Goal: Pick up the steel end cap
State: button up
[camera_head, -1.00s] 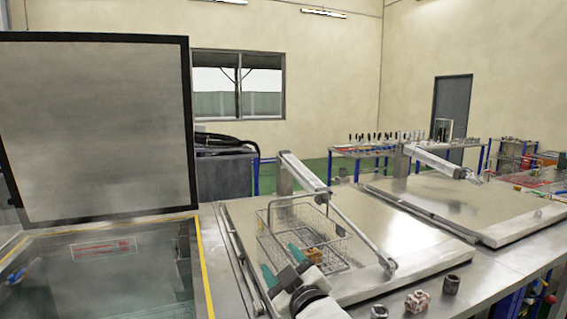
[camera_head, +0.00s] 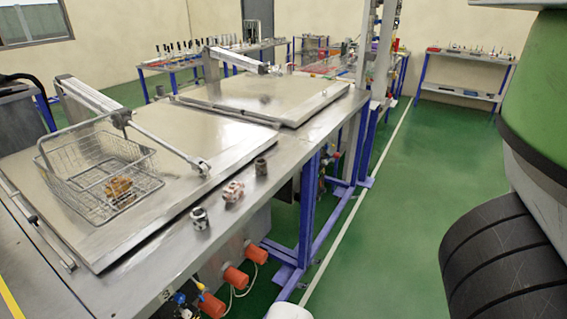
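Several small metal parts stand in a row along the front edge of the steel worktop (camera_head: 150,265). The nearest is a grey steel part with dark openings (camera_head: 200,218). Behind it are a pinkish, coppery part (camera_head: 233,191) and a darker grey cylindrical part (camera_head: 261,167). I cannot tell for sure which of the grey parts is the steel end cap. A small grey piece (camera_head: 265,99) also lies on the far lid. My gripper is out of view.
A wire basket (camera_head: 140,152) holding an orange-brown part (camera_head: 119,188) sits on the near closed lid (camera_head: 195,140). Lid arms rise above both lids. Orange plugs (camera_head: 212,304) hang below the front edge. Green floor (camera_head: 385,230) is open to the right.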

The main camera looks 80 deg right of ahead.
aim_at(261, 167)
jog(key=i+z, duration=0.1)
jog(key=z, duration=0.3)
jog(key=i+z, duration=0.1)
jog(key=z, duration=0.25)
jog(key=i+j+z, duration=0.1)
jog(key=z, duration=0.3)
jog(key=j+z, duration=0.1)
jog(key=z, duration=0.25)
jog(key=i+j, duration=0.15)
jog(key=k+j+u, duration=0.1)
jog(key=k+u, duration=0.15)
jog(key=u, duration=0.15)
